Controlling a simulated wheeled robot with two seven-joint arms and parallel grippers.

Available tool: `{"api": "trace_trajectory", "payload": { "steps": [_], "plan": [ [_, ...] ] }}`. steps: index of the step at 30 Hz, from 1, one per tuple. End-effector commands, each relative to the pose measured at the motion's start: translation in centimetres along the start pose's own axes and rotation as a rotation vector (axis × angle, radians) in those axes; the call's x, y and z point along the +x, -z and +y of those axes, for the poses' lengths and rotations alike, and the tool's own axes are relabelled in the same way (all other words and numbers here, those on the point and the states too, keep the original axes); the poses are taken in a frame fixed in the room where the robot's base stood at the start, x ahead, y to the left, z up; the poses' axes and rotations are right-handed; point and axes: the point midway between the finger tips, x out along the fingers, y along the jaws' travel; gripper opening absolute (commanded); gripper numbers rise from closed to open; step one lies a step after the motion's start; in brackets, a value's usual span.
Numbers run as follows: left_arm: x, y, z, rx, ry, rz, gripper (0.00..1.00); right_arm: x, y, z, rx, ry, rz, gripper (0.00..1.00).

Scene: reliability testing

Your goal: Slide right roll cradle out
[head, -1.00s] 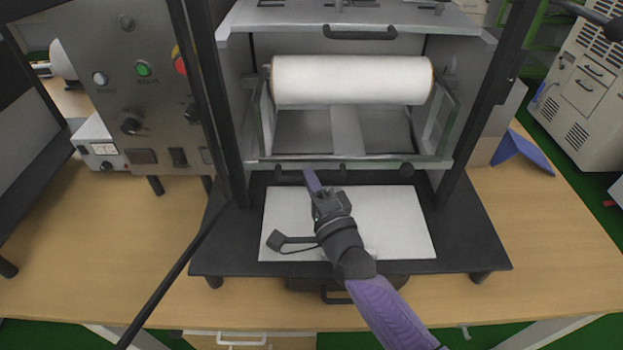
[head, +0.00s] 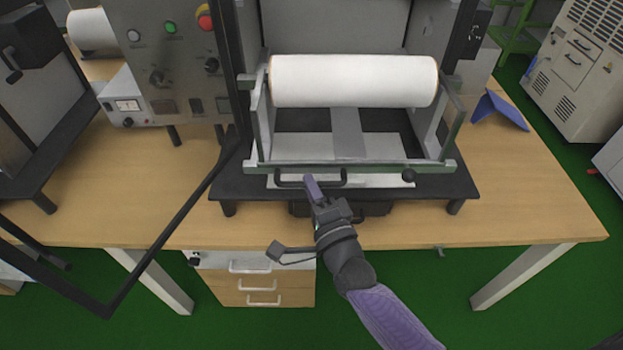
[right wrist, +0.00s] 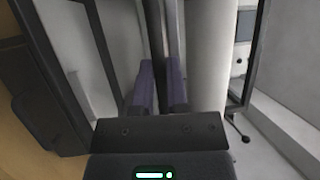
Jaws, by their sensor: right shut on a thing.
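The roll cradle (head: 385,167) is a grey metal frame that carries a wide white roll (head: 352,81). Its front rail reaches over the white plate (head: 386,181) in front of the machine. My right gripper (head: 312,187) is shut on the handle. In the right wrist view, the purple fingers of the right gripper (right wrist: 160,88) stand on both sides of a dark bar, and the roll (right wrist: 207,60) is beside them. My left gripper is not in view.
The machine's black base (head: 235,186) stands on a wooden table (head: 540,215). A control panel (head: 165,62) is left of the cradle, and a black bar frame (head: 178,225) angles across the front left. A blue folded piece (head: 500,110) lies at the right. Table in front right is clear.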

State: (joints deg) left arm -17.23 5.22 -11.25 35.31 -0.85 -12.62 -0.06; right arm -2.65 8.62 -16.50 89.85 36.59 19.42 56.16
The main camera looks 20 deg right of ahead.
Motion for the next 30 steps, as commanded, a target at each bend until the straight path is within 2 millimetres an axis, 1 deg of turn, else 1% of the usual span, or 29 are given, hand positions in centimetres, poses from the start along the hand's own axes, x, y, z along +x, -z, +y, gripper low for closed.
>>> {"api": "trace_trajectory", "payload": {
  "steps": [13, 14, 15, 17, 18, 19, 26, 28, 30],
  "plan": [
    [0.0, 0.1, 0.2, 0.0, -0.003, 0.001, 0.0, -0.2, 0.0, 0.0, -0.001, -0.001, 0.0, 0.0],
    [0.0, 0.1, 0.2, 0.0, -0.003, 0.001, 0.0, -0.2, 0.0, 0.0, -0.001, -0.001, 0.0, 0.21],
    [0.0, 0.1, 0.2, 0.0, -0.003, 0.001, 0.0, -0.2, 0.0, 0.0, -0.001, -0.001, 0.0, 0.3],
    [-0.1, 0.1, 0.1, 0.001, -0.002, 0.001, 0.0, -0.2, 0.0, 0.0, -0.001, -0.001, 0.0, 0.43],
    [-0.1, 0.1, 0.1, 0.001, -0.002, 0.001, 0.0, -0.2, 0.0, 0.0, -0.001, -0.001, 0.0, 0.51],
    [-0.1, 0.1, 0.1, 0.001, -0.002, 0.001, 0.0, -0.1, -0.1, 0.0, -0.001, 0.0, 0.0, 0.53],
    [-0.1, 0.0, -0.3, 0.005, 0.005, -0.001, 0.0, -0.2, -0.1, 0.0, 0.0, 0.0, 0.0, 0.53],
    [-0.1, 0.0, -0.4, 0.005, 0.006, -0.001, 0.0, -0.5, -0.1, 0.0, -0.001, 0.0, 0.0, 0.53],
    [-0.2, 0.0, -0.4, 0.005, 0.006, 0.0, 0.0, -1.3, -0.1, 0.0, -0.001, -0.001, 0.0, 0.53]
  ]
}}
